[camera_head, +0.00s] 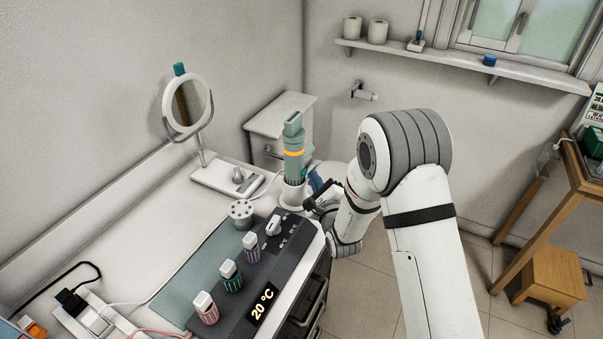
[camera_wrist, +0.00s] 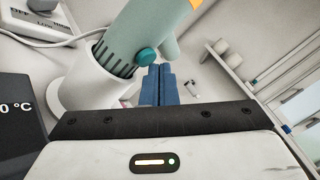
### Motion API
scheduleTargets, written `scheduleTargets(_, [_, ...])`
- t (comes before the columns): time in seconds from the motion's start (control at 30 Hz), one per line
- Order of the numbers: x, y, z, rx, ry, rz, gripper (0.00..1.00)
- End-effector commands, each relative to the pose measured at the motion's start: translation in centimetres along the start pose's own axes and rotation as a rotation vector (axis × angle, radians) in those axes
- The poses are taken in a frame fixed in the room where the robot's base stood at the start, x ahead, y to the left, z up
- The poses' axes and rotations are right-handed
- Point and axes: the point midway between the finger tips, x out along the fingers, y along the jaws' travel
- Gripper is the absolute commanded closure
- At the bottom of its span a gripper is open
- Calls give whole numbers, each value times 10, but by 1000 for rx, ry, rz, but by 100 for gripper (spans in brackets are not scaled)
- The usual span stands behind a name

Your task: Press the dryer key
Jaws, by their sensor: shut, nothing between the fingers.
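A pale green hair dryer (camera_head: 294,135) with an orange band stands upright in a white holder (camera_head: 291,195) at the back end of the dark panel. In the wrist view the dryer (camera_wrist: 140,32) leans across the top and its holder (camera_wrist: 80,85) is at left. A round teal key (camera_wrist: 147,57) sticks out of the dryer's side. My gripper (camera_wrist: 160,68) has its blue fingers shut together and empty. The fingertips appear just right of and below the key; I cannot tell whether they touch. In the head view my gripper (camera_head: 316,182) is right beside the dryer, partly hidden by my arm.
The dark panel (camera_head: 285,285) reads 20 °C and carries several coloured handled pieces, such as a purple one (camera_head: 251,246). A round mirror (camera_head: 187,105) and a white base with a switch (camera_head: 238,177) stand behind left. A small cabinet (camera_head: 281,120) is beyond the dryer.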

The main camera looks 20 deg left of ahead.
Motion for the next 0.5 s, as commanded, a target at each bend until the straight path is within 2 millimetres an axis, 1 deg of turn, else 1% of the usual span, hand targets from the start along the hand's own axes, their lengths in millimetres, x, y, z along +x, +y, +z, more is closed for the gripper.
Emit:
scheduleTargets(0.13, [-6,-2,-5,0,0,0,100])
scheduleTargets(0.5, [-8,-5,-6,0,0,0,100])
